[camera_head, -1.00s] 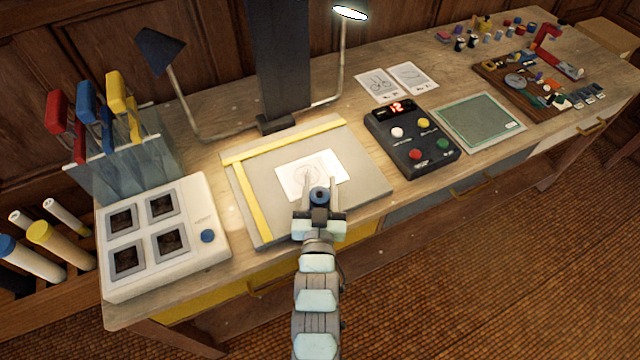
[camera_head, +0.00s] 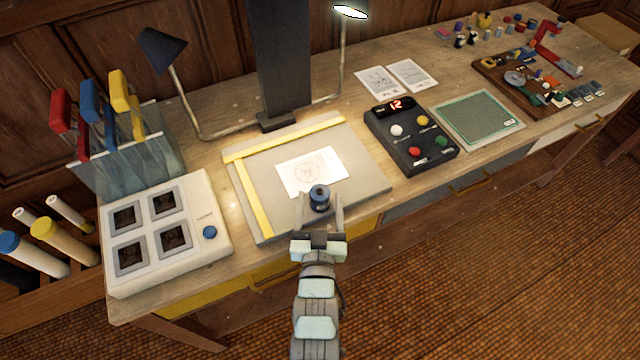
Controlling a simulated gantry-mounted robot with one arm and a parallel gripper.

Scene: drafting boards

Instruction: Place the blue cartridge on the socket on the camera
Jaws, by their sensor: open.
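A small dark cylinder with a blue top (camera_head: 319,197) stands upright at the near edge of the white sheet on the drafting board; it may be the blue cartridge or the camera, and I cannot tell which. My gripper (camera_head: 320,213) is open, with one finger on each side of the cylinder and its palm nearer me. Whether the fingers touch it is not clear. Blue-handled (camera_head: 91,100), red-handled and yellow-handled pieces stand in a clear rack at the left. I cannot make out a socket.
The drafting board (camera_head: 370,185) has yellow rulers along its edges. A white box with four dark windows (camera_head: 209,268) is at left, a black button panel (camera_head: 390,150) at right. A lamp (camera_head: 165,50) and dark column (camera_head: 278,60) stand behind. A cluttered brown board (camera_head: 490,72) lies far right.

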